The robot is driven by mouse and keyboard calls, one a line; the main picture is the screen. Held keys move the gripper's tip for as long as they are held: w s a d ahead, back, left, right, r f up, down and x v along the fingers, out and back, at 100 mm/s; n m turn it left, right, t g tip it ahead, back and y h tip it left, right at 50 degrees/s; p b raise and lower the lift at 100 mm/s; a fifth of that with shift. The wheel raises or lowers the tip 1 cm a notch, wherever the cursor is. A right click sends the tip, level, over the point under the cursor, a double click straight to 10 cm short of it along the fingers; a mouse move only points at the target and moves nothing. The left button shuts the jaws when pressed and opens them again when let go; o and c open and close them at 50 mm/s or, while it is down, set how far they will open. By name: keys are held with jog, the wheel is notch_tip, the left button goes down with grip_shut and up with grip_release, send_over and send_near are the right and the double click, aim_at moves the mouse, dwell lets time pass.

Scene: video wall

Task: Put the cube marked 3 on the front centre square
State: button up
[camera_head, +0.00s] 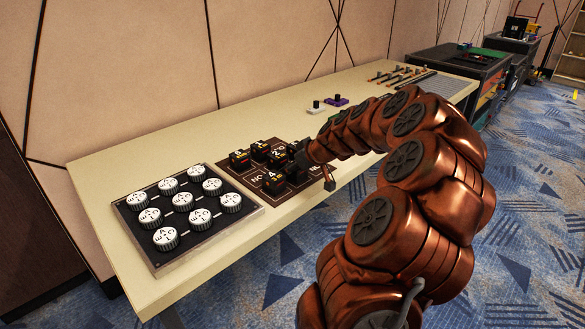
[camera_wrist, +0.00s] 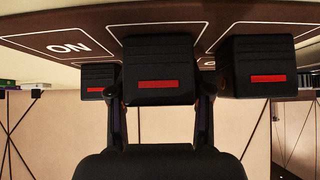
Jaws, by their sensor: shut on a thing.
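Several black cubes with coloured marks stand on a brown board (camera_head: 230,172) with white-outlined squares, some lettered "NO". In the wrist view a black cube with a red bar (camera_wrist: 158,70) sits between my fingers. My gripper (camera_wrist: 158,92) is shut on it, close to or at the board. Its number does not show, so I cannot tell whether it is the cube marked 3. Other black cubes stand to its right (camera_wrist: 263,68) and left (camera_wrist: 97,78). In the head view my gripper (camera_head: 298,160) is over the board's right part, and hides the squares and cubes there.
A dark panel (camera_head: 150,252) with several white lettered knobs lies left of the board. Small white (camera_head: 315,110) and purple (camera_head: 337,101) items lie behind my arm. Sliders (camera_head: 395,75) are at the table's far end. The pale table (camera_head: 240,103) is clear along the wall.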

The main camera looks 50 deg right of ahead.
jog(key=shift+f, duration=0.2)
jog(key=o, duration=1.2)
jog(key=shift+r, duration=0.1)
jog(key=shift+s+r, duration=0.2)
jog(key=shift+r, duration=0.15)
jog(key=v, duration=1.1)
jog(key=shift+s+r+p, duration=0.1)
jog(key=shift+s+p, duration=0.05)
jog(key=shift+p, duration=0.15)
